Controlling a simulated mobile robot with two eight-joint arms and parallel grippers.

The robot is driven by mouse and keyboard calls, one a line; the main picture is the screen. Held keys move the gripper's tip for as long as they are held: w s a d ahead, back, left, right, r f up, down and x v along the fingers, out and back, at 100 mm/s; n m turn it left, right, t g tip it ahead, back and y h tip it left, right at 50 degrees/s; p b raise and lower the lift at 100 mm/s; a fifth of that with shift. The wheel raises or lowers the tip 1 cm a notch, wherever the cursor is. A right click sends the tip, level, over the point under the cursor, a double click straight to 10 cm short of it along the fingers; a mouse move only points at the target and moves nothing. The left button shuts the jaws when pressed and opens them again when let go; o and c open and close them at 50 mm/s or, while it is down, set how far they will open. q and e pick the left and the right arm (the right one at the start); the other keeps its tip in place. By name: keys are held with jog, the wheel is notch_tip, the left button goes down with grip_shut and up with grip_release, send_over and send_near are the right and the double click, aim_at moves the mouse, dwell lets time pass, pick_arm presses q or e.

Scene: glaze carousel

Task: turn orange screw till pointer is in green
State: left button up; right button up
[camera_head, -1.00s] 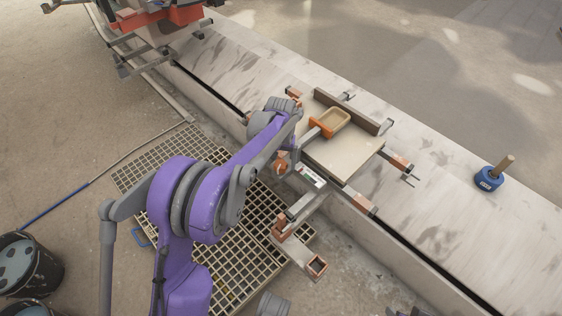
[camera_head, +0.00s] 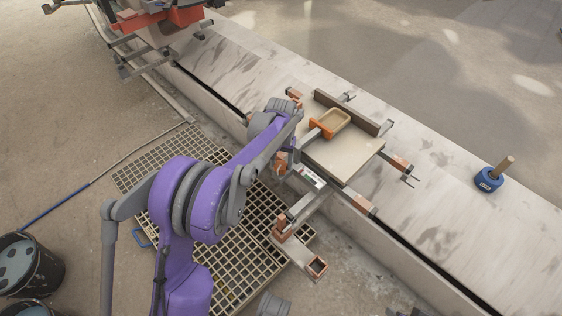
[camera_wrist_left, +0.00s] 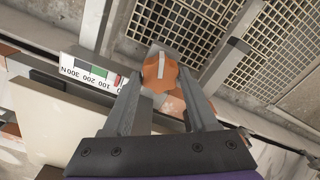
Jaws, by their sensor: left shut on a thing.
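The orange screw (camera_wrist_left: 158,74) shows in the left wrist view as a faceted orange knob with a pale stripe across its face. My left gripper (camera_wrist_left: 168,82) is shut on it, one grey finger on each side. In the head view my left gripper (camera_head: 281,158) is at the near edge of the carousel rail and largely covers the screw. A white scale (camera_wrist_left: 92,75) marked 0 to 300 N, with a green band and a small red patch, lies left of the screw. It is also in the head view (camera_head: 312,177). I cannot tell exactly where the pointer stands. My right gripper is not in view.
A pale board (camera_head: 345,158) with a tan tray (camera_head: 334,122) lies clamped beyond the screw. A floor grating (camera_head: 215,255) is below my arm. A blue pot with a wooden handle (camera_head: 488,180) stands at the right. Dark buckets (camera_head: 30,262) stand at lower left.

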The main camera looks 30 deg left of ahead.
aim_at(281, 165)
pick_arm(q)
jog(key=m+p, duration=0.1)
jog(key=m, duration=0.2)
jog(key=shift+m, duration=0.4)
jog(key=m+p, duration=0.1)
jog(key=m, duration=0.3)
jog(key=shift+d, duration=0.1)
dwell(0.4)
jog(key=o, duration=1.4)
jog(key=shift+r, duration=0.1)
notch_tip(281, 165, up, 11)
jog(key=p, duration=0.2)
jog(key=shift+f+p, duration=0.2)
jog(key=shift+p, duration=0.2)
